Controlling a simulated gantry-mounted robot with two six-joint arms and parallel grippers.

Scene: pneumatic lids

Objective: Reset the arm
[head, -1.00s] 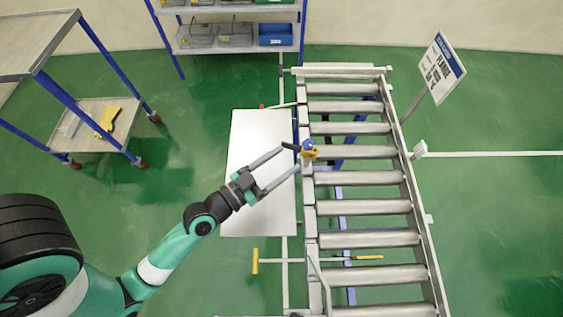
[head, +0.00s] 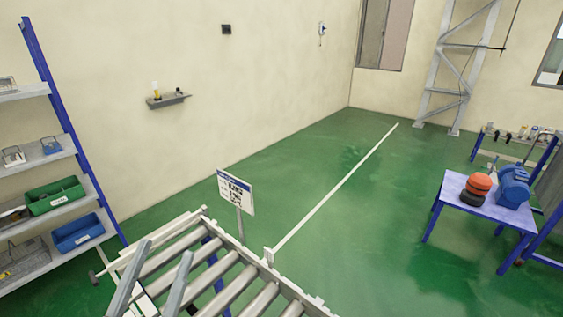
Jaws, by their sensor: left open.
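My left gripper (head: 166,250) shows at the bottom left of the head view. Only its two long grey fingers are visible, spread apart, with nothing seen between them. They point up the picture in front of the roller conveyor (head: 258,299). The rest of my left arm is out of the picture. My right gripper is not in view.
A sign on a post (head: 236,192) stands at the conveyor's far side. A shelf rack (head: 50,158) with a green bin (head: 55,196) and a blue bin (head: 76,233) is at left. A small table (head: 468,200) is at right. Green floor between is clear.

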